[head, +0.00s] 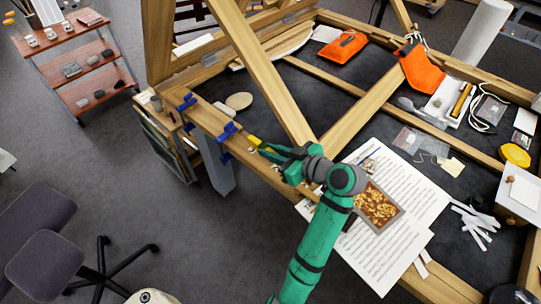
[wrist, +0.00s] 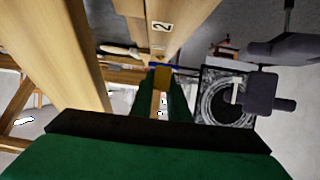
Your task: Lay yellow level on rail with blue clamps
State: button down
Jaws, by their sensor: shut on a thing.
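My green gripper (head: 266,149) is shut on the yellow level (head: 253,141). It is at the front wooden rail (head: 208,117), just right of the nearer blue clamp (head: 228,131). A second blue clamp (head: 187,102) sits farther left on the same rail. In the wrist view the yellow level (wrist: 162,78) shows between the fingertips (wrist: 160,92), with a bit of blue just beyond it. Most of the level is hidden by the fingers. I cannot tell whether it touches the rail or is held above it.
A diagonal wooden beam (head: 262,70) rises close behind my gripper. Printed sheets (head: 420,190) and a framed gilt fragment (head: 377,207) lie to the right. An orange pouch (head: 342,46) lies at the back.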

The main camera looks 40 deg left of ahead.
jog(key=shift+f, duration=1.1)
jog(key=shift+f, duration=0.6)
jog(key=c, duration=1.7)
grip_release()
jog(key=shift+r, duration=0.15)
jog(key=shift+r, duration=0.35)
jog(key=v, duration=1.2)
jog(key=shift+r, duration=0.15)
jog(key=shift+s, duration=0.2)
